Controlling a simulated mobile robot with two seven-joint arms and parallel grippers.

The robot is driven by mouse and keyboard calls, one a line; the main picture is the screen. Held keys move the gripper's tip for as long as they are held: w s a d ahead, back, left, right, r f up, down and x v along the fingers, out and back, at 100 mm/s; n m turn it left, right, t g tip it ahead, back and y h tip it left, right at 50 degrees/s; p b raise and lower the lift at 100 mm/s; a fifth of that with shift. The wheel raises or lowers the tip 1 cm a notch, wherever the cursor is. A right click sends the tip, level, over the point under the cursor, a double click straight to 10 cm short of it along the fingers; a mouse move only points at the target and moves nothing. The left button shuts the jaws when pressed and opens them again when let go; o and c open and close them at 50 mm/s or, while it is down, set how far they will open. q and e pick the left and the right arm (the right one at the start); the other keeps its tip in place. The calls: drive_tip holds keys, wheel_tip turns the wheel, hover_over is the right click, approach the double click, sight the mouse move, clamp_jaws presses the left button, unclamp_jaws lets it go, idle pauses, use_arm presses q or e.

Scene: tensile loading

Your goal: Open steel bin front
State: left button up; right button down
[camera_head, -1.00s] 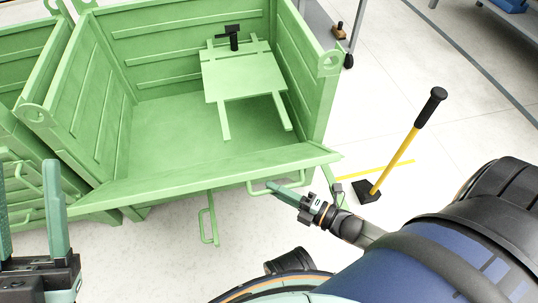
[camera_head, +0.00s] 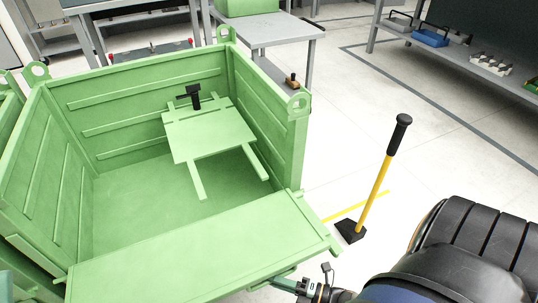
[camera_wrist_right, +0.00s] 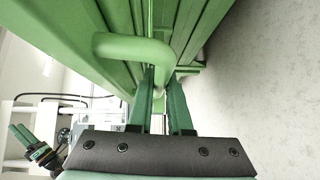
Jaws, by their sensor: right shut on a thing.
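The green steel bin (camera_head: 130,165) stands at the left and middle of the head view, its interior visible. Its front panel (camera_head: 190,255) is tilted outward and down, its broad inner face showing toward me. My right gripper (camera_head: 285,284) is at the lower edge of that panel, its fingertips partly hidden beneath it. In the right wrist view, the fingers (camera_wrist_right: 160,100) are closed around the green bar handle (camera_wrist_right: 130,47) on the panel. My left gripper is not clearly visible in the head view; only a sliver of teal shows at the lower left edge.
A green panel with legs and a black fitting (camera_head: 208,132) lies inside the bin. A yellow-handled tool with a black base (camera_head: 374,187) stands on the floor to the right. A grey table (camera_head: 275,30) is behind the bin.

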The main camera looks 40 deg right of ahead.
drive_tip(key=shift+w+d+f, duration=0.15)
drive_tip(key=shift+w+f, duration=0.05)
drive_tip(key=shift+f, duration=1.05)
drive_tip(key=c, duration=0.8)
unclamp_jaws()
drive_tip(key=shift+c, duration=0.2)
drive_tip(key=shift+s, duration=0.15)
drive_tip(key=v, duration=1.2)
drive_tip(key=shift+s, duration=0.15)
drive_tip(key=shift+d, duration=0.1)
